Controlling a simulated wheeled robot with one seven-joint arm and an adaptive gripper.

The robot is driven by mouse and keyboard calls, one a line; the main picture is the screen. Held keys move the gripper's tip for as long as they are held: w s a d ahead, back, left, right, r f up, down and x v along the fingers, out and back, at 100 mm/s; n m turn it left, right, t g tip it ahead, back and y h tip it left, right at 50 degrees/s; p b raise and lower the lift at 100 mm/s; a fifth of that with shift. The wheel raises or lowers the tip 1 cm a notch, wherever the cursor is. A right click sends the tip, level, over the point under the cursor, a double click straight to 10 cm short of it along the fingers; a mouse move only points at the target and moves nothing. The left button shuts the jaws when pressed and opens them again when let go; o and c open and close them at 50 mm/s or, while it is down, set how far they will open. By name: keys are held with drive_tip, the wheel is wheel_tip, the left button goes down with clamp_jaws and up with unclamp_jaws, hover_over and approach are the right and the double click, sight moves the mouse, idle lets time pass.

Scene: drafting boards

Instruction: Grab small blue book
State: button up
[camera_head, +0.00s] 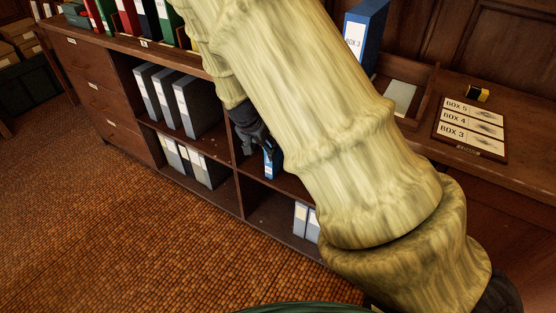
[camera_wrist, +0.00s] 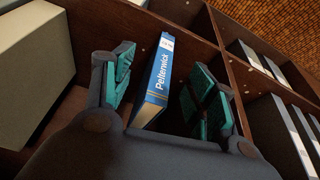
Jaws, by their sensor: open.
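The small blue book (camera_wrist: 158,82) stands in a shelf compartment, its spine marked "Peltenwick" with a white label at its end. In the wrist view it lies between the two teal-padded fingers of my gripper (camera_wrist: 162,90), with gaps on both sides. My gripper is open and empty. In the head view my gripper (camera_head: 258,138) is at the opening of the upper middle compartment, and the blue book (camera_head: 269,164) shows just below it. My arm hides much of that compartment and the upper part of the book.
The wooden shelf unit (camera_head: 238,190) has grey binders (camera_head: 198,105) in the compartment left of the book and others below. A large blue binder (camera_head: 366,32) and a board of box labels (camera_head: 470,128) are on top. A beige box (camera_wrist: 32,75) shows left in the wrist view.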

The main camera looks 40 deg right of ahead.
wheel_tip(320, 180, up, 2)
drive_tip(key=w+d+r+m+b, duration=0.1)
drive_tip(key=w+d+m+b, duration=0.1)
hover_over(268, 164)
wheel_tip(268, 164, down, 10)
drive_tip(key=shift+f+n+h+b, duration=0.2)
drive_tip(key=shift+n+h+b, duration=0.1)
drive_tip(key=shift+b, duration=0.15)
clamp_jaws()
